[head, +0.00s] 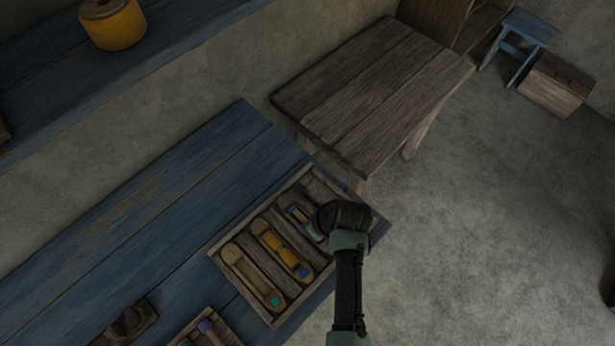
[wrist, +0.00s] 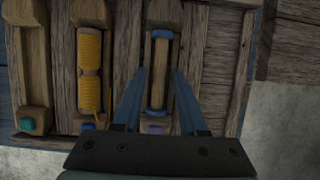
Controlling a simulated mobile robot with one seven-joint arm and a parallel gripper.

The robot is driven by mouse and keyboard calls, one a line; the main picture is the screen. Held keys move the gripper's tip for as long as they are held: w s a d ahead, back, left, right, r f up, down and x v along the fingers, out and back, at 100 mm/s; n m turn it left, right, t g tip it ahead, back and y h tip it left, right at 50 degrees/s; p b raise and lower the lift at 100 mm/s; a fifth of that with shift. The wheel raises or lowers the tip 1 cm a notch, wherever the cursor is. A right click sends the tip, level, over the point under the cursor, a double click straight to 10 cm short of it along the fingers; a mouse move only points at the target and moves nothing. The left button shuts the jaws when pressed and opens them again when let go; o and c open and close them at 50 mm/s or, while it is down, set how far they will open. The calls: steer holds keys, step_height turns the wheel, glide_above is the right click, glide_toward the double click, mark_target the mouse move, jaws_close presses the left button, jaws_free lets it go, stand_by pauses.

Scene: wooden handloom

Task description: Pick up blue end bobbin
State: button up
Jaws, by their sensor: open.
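The blue end bobbin (wrist: 158,68) is a bare wooden spool with a blue band at each end. It lies in a wooden shuttle (wrist: 163,14), the rightmost of three in the wrist view. A purple mark shows at that shuttle's near end. My gripper (wrist: 160,73) is open, with one finger on each side of the bobbin. I cannot tell whether the fingers touch it. In the head view my gripper (head: 305,222) is over the tray's far right part, and my wrist hides part of that shuttle.
The wooden tray (head: 229,239) sits on the blue bench (head: 160,220). Beside the bobbin's shuttle lie a yellow-wound shuttle (head: 281,248) with a blue mark and an empty-looking one (head: 246,270) with a teal mark. A brown table (head: 375,85) stands beyond; open floor is at right.

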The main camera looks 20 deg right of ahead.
steer(key=shift+s+a+f, duration=0.1)
steer(key=shift+s+f, duration=0.1)
